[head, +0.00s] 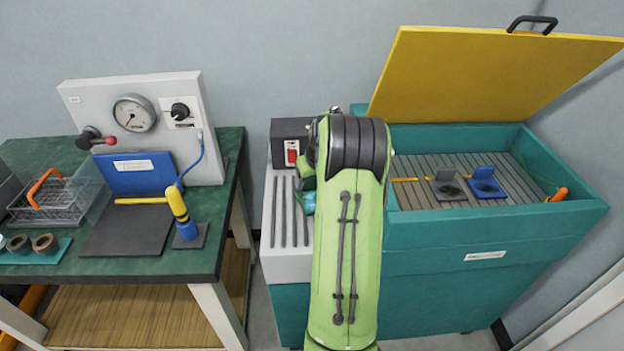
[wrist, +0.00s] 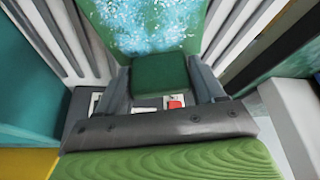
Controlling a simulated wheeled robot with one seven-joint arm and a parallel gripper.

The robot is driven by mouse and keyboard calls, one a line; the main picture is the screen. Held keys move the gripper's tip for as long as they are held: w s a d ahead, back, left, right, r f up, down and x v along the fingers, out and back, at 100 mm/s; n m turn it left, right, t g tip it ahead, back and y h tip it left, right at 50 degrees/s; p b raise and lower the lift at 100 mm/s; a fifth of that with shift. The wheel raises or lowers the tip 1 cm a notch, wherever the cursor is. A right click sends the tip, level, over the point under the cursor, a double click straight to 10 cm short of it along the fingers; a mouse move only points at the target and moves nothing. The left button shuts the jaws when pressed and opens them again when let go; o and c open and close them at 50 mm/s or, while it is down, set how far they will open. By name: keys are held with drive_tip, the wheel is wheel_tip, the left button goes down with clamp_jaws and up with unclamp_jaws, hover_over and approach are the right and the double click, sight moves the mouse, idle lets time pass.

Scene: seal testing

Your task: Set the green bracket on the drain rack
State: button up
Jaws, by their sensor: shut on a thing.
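The green bracket (head: 306,184) shows in the head view just left of my arm, partly hidden by it. In the wrist view my gripper (wrist: 160,78) is shut on the bracket's dark green block, with a grey finger on each side. The bracket's flat plate (wrist: 150,28) carries pale, speckled patches. The drain rack (head: 278,225) is the light ribbed surface left of my arm, and its ribs (wrist: 60,40) show on both sides of the bracket in the wrist view. The bracket is over the rack; I cannot tell whether it touches.
A dark box with a red switch (head: 292,154) stands behind the rack. The teal tank (head: 480,225) on the right has its yellow lid (head: 480,75) raised, with a grey bracket (head: 447,187) and blue bracket (head: 485,184) inside. A green-topped bench (head: 160,262) stands left.

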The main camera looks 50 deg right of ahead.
drive_tip(key=shift+f+b, duration=0.35)
drive_tip(key=shift+f, duration=0.2)
drive_tip(key=o, duration=1.7)
wheel_tip(320, 180, up, 6)
drive_tip(key=p, duration=0.5)
drive_tip(key=shift+r, duration=0.1)
